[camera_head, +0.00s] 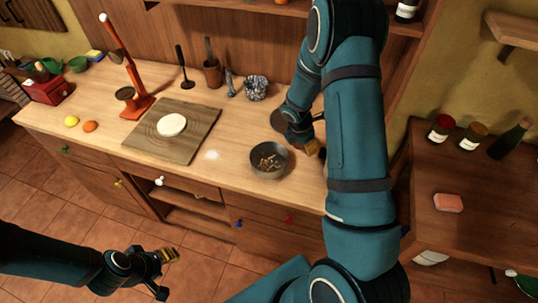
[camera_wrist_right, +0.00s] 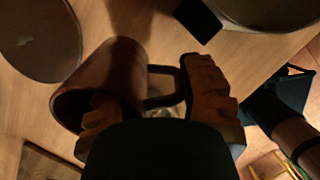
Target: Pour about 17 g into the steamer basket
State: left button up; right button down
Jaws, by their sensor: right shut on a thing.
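My right gripper (camera_wrist_right: 158,100) is shut on a brown cup (camera_wrist_right: 105,80) with a handle, low over the counter. In the head view the right gripper (camera_head: 312,147) is mostly hidden by my arm, and the cup is hard to make out. The cup's contents cannot be seen. A dark grey round bowl (camera_head: 284,172) holding several brown pieces stands just left of the right gripper. I cannot tell whether this bowl is the steamer basket; no woven basket shows clearly. My left gripper (camera_head: 160,274) is open and empty, over the floor in front of the counter.
A brown round disc (camera_head: 279,121) lies behind the bowl; it also shows in the wrist view (camera_wrist_right: 40,38). A wooden board (camera_head: 190,143) with a white round piece (camera_head: 172,125), an orange stand (camera_head: 135,88) and a patterned cup (camera_head: 256,88) are on the counter. Jars stand on the right counter.

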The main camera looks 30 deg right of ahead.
jog(key=shift+d+r+y, duration=0.45)
jog(key=shift+d+y, duration=0.05)
jog(key=shift+y, duration=0.2)
jog(key=shift+s+d+f+y, duration=0.1)
jog(key=shift+d+f+y, duration=0.3)
jog(key=shift+y, duration=0.4)
jog(key=shift+r, duration=0.1)
